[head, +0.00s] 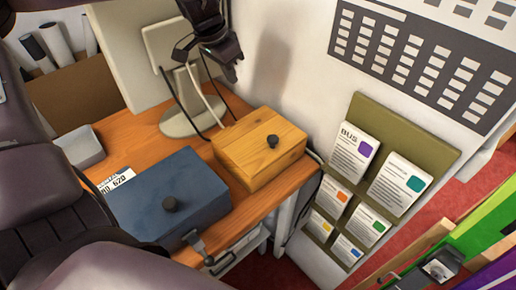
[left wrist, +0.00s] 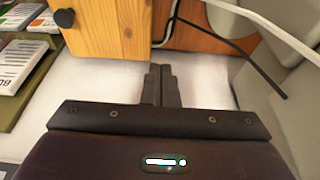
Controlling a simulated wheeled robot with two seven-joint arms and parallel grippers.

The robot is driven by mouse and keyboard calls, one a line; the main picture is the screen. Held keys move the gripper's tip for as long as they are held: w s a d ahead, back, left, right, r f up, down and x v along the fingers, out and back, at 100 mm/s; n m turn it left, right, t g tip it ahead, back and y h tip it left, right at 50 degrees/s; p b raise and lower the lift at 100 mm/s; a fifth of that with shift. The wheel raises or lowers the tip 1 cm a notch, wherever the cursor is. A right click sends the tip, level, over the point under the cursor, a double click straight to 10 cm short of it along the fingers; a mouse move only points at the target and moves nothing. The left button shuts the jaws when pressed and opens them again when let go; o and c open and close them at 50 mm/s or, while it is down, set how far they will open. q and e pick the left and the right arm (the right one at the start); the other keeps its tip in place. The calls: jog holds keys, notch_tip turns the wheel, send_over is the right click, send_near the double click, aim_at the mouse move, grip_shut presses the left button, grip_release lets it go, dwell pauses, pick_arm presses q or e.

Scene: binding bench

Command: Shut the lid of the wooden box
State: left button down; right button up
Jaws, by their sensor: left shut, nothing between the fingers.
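The wooden box (head: 238,156) stands on the bench against the wall. Its lid lies flat on top with a dark knob (head: 272,141), and I see no gap under it. In the left wrist view the box (left wrist: 110,32) is at the top, its knob (left wrist: 64,18) at the upper left. My left gripper (head: 231,77) hangs above and behind the box in the head view, apart from it. Its fingers (left wrist: 160,70) are shut with nothing between them.
A blue box (head: 145,192) with a dark knob stands left of the wooden box. A monitor stand (head: 190,118) and dark cables are behind it. A small grey tray (head: 80,148) is at the left. A board of cards (head: 440,150) is on the wall at right.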

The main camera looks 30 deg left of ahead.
pick_arm(q)
notch_tip(320, 180, up, 7)
jog(key=p, duration=0.4)
jog(key=shift+w, duration=0.15)
jog(key=shift+a+f, duration=0.1)
jog(key=shift+f, duration=0.05)
dwell(1.0)
